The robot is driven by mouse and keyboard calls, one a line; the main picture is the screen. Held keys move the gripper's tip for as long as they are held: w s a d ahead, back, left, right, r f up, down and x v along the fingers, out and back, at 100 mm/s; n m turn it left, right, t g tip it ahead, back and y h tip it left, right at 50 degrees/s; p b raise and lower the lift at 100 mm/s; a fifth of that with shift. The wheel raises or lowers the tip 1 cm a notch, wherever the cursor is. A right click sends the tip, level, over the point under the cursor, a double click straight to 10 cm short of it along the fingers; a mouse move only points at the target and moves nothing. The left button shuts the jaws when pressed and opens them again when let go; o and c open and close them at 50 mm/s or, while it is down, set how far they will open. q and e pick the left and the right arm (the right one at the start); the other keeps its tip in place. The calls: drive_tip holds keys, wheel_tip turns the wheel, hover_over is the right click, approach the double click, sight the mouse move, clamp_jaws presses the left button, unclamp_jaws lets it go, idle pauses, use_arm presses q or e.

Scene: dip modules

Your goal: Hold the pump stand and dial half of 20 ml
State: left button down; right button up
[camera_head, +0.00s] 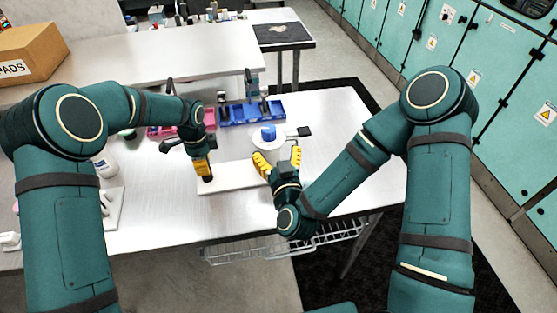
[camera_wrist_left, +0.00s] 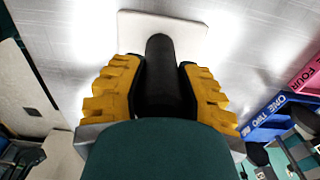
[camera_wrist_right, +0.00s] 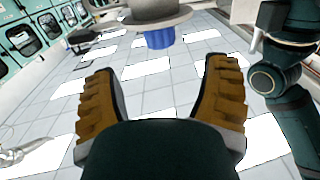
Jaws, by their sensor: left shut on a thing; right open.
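The pump stand shows as a black post (camera_wrist_left: 160,75) on a white base plate (camera_wrist_left: 195,30) in the left wrist view. The plate (camera_head: 236,174) also lies on the table in the head view. My left gripper (camera_head: 203,170) is shut around the post, a yellow finger on each side. A blue dial (camera_head: 268,131) sits on a round white disc (camera_head: 268,143) beyond my right gripper (camera_head: 277,162). In the right wrist view the blue dial (camera_wrist_right: 160,39) is ahead of the open fingers, apart from them, against a grey disc (camera_wrist_right: 150,14). No dial markings are readable.
A blue rack (camera_head: 250,113) and a pink rack (camera_head: 165,132) stand behind the stand. A small black block (camera_head: 304,131) is right of the dial. White items lie at the table's left. The table (camera_head: 340,115) is clear at the right.

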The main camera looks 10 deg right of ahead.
use_arm(q)
drive_tip(key=shift+f, duration=0.1)
use_arm(e)
drive_tip(key=shift+s, duration=1.25)
use_arm(q)
drive_tip(key=shift+c, duration=2.4)
unclamp_jaws()
drive_tip(key=shift+r+p, duration=2.25)
drive_tip(key=shift+r, duration=1.65)
use_arm(e)
wheel_tip(320, 180, up, 4)
drive_tip(key=shift+r, duration=0.2)
